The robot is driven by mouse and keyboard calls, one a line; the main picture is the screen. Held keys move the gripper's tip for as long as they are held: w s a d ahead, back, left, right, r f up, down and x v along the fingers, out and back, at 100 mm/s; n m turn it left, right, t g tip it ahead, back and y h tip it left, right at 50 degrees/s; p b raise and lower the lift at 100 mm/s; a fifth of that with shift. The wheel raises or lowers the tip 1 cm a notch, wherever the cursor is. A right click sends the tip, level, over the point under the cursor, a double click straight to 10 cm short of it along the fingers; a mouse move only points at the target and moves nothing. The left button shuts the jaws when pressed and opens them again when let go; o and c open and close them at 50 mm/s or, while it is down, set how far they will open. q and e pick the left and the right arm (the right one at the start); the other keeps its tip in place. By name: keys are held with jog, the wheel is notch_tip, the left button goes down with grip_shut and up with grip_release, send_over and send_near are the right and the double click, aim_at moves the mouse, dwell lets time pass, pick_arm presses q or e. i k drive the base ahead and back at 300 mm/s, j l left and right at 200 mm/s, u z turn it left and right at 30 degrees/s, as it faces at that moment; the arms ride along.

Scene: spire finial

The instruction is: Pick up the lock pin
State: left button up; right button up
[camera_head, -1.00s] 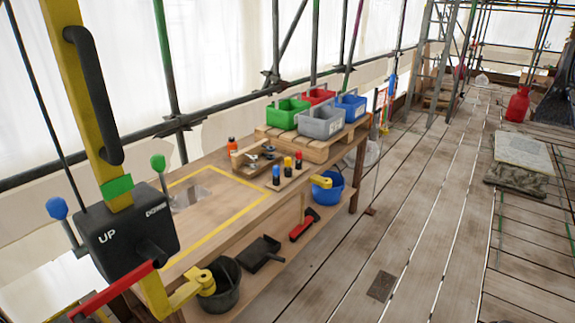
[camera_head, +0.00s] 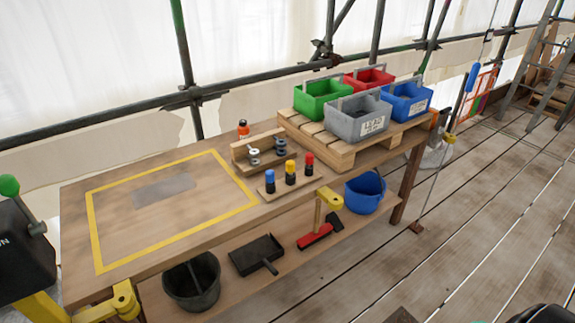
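I cannot single out a lock pin for certain at this size. A wooden rack (camera_head: 262,158) on the bench holds small metal parts (camera_head: 253,155) with ring shapes, too small to make out. In front of it, a wooden strip (camera_head: 283,189) carries three upright dark pieces: one with a blue top (camera_head: 270,181), one yellow (camera_head: 290,172), one red (camera_head: 309,164). Neither of my grippers shows. Dark rounded shapes at the bottom right edge may be parts of me, but no fingers are visible.
The bench (camera_head: 75,215) has a yellow taped rectangle (camera_head: 96,240) around a grey patch. An orange bottle (camera_head: 243,131) stands behind the rack. Green, red, grey and blue totes sit on a pallet (camera_head: 345,150). Below are a black bucket (camera_head: 190,290), dustpan (camera_head: 255,252) and blue bucket (camera_head: 365,195).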

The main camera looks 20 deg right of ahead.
aim_at(270, 174)
jog(key=i+l+u, duration=0.1)
jog(key=l, duration=0.7)
jog(key=i+l+u, duration=0.15)
jog(key=l, duration=0.65)
jog(key=l+u, duration=0.1)
jog(key=l, duration=0.7)
jog(key=i, duration=0.05)
